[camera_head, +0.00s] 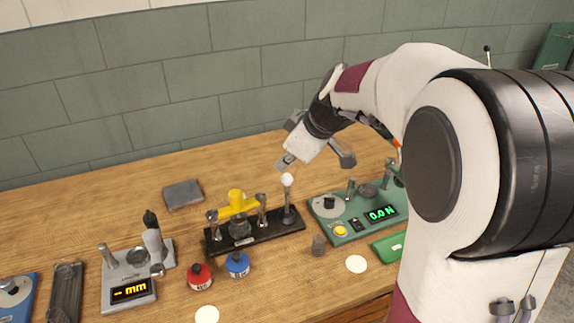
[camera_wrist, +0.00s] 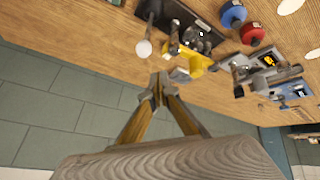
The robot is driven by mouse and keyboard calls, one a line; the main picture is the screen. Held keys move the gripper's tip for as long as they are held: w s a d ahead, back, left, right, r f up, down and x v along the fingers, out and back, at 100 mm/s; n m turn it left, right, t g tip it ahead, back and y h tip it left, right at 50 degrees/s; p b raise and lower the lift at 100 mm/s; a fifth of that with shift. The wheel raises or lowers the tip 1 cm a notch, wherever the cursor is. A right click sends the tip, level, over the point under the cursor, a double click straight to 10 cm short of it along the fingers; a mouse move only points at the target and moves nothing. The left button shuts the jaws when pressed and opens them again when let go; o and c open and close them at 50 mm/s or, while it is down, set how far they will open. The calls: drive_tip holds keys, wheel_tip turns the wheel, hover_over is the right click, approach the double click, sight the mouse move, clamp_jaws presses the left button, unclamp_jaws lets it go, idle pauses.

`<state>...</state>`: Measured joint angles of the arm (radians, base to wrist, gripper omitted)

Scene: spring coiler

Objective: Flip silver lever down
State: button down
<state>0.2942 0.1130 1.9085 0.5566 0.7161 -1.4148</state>
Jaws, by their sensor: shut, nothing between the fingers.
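The spring coiler has a black base (camera_head: 215,246) with a yellow handle (camera_head: 237,205) and silver posts on top. A silver lever (camera_head: 288,198) with a pale round knob stands upright at the base's right end. In the wrist view the lever's knob (camera_wrist: 143,48) is at the upper left and the yellow handle (camera_wrist: 196,62) is right of it. My gripper (camera_head: 284,162) is above and slightly behind the lever, apart from its knob in the picture. In the wrist view my gripper (camera_wrist: 160,88) has its fingertips together, with nothing between them.
A green force tester (camera_head: 345,222) stands to the right and a grey gauge (camera_head: 128,275) to the left. Red (camera_head: 200,277) and blue (camera_head: 237,265) bottles are in front. A dark grey block (camera_head: 182,194) lies behind left. The tiled wall (camera_head: 200,90) bounds the back.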

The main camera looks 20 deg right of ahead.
drive_tip(key=w+d+r+m+h, duration=0.3)
drive_tip(key=w+m, duration=0.1)
drive_tip(key=m, duration=0.7)
drive_tip(key=shift+w+r, duration=0.15)
drive_tip(key=shift+w, duration=0.15)
idle(0.5)
hover_over(286, 192)
drive_tip(key=w, duration=0.2)
wheel_tip(286, 192, down, 9)
drive_tip(key=shift+d+f, duration=0.2)
drive_tip(key=shift+d, duration=0.2)
idle(0.7)
